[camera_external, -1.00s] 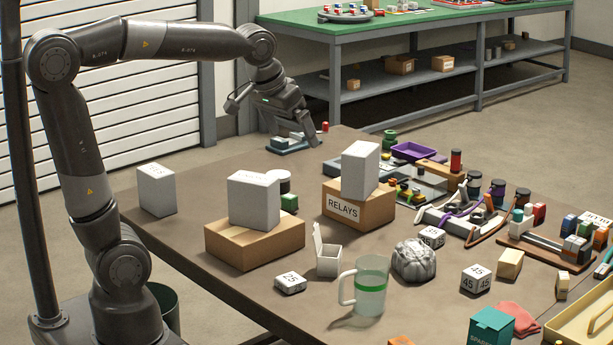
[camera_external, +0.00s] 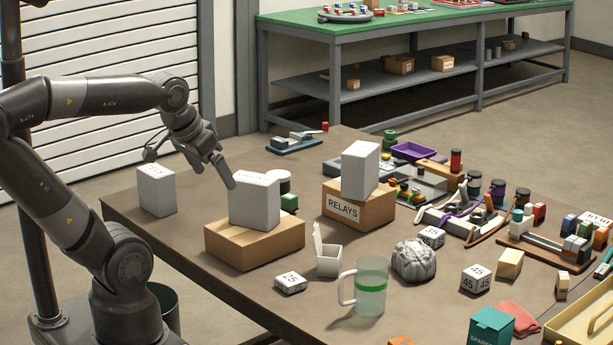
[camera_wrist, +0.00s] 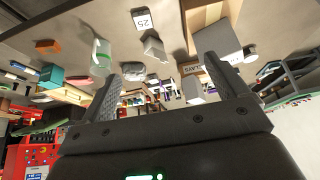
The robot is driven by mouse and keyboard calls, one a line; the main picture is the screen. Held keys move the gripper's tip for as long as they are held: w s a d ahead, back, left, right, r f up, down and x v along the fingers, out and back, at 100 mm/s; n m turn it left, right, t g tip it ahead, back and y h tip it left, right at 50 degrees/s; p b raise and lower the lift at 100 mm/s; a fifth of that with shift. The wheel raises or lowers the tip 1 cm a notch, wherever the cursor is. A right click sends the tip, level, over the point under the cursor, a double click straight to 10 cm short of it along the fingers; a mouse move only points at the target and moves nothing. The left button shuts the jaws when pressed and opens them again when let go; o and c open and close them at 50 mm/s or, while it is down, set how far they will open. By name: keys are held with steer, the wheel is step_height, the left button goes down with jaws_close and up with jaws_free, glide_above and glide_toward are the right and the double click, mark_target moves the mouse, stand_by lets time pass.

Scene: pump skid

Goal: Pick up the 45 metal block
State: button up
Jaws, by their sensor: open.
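The 45 metal block (camera_external: 475,279) is a pale cube with dark "45" marks. It stands on the brown table at the right front, left of a wooden block. My gripper (camera_external: 217,174) is high at the table's left end, well apart from that cube, with its fingers beside a grey box. In the wrist view my gripper (camera_wrist: 162,70) has its two fingers wide apart with nothing held between them. I cannot pick out the 45 block surely in the wrist view. Similar blocks marked 25 (camera_external: 291,282) and 35 (camera_external: 432,236) also lie on the table.
A clear mug (camera_external: 371,287) with a green band and a crumpled silver lump (camera_external: 414,261) stand left of the 45 block. A teal box (camera_external: 491,328) and red cloth (camera_external: 520,318) lie in front. Cartons topped by grey boxes (camera_external: 255,203) stand near my gripper.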

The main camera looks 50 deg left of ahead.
steer(key=m+g+h, duration=0.3)
steer(key=m, duration=0.7)
glide_above(476, 270)
steer(key=s+a, duration=0.3)
step_height(476, 270, down, 18)
steer(key=r, duration=0.1)
steer(key=shift+h, duration=0.3)
steer(key=x, duration=1.1)
steer(key=shift+w+f, duration=0.2)
steer(key=shift+w, duration=0.15)
steer(key=shift+c, duration=0.3)
steer(key=c, duration=1.2)
